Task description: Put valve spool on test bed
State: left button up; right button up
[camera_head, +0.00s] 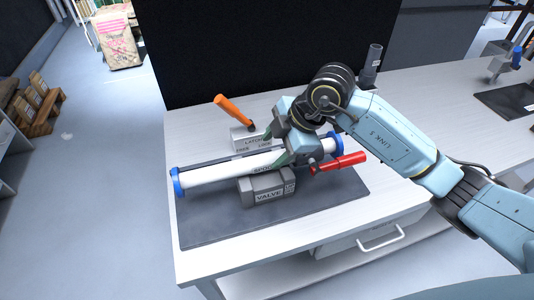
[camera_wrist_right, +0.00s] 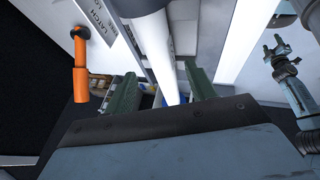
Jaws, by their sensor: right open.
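The valve spool (camera_head: 222,172) is a long white tube with blue end caps and lettering partly covered by my gripper. It lies across the dark mat (camera_head: 215,228) on the white table, between the grey VALVE block (camera_head: 267,188) and the LATCH block (camera_head: 245,138). My right gripper (camera_head: 282,152) is at the tube, right of its middle. In the right wrist view its two green fingers (camera_wrist_right: 162,90) are apart, with the white tube (camera_wrist_right: 158,45) running between them. I cannot tell whether they touch it. Nothing is labelled test bed.
An orange handle (camera_head: 232,109) rises from the LATCH block. A red handle (camera_head: 342,161) sticks out right of the gripper. A dark cylinder (camera_head: 373,60) stands at the table's back. A second dark mat (camera_head: 510,101) lies far right. The front right of the table is clear.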

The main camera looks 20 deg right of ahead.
jog(key=v, duration=0.7)
jog(key=shift+c, duration=0.5)
dwell(0.6)
